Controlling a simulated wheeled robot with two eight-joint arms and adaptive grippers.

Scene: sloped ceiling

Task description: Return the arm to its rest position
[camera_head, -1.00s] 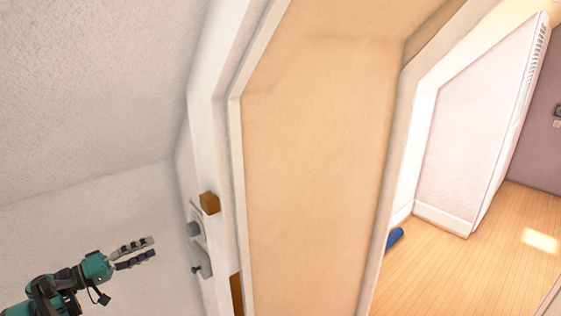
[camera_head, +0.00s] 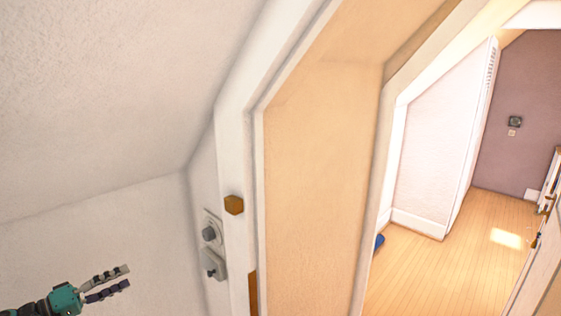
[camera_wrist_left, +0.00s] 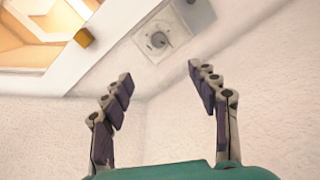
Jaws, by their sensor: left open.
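My left gripper (camera_head: 127,277) is at the lower left of the head view, in front of the white wall. Its two fingers are apart with nothing between them. In the left wrist view the same gripper (camera_wrist_left: 160,88) shows both fingers spread and empty. A round grey wall switch (camera_head: 209,234) sits on the wall to the right of the gripper, apart from it. It also shows in the left wrist view (camera_wrist_left: 157,41), beyond the fingertips. My right gripper is not in any view.
A white door frame (camera_head: 236,130) with a brown block (camera_head: 234,205) stands right of the switch. An opening leads to a room with a wooden floor (camera_head: 450,255), where a blue object (camera_head: 379,241) lies partly hidden. A door (camera_head: 540,262) is at the far right. The ceiling slopes at the left.

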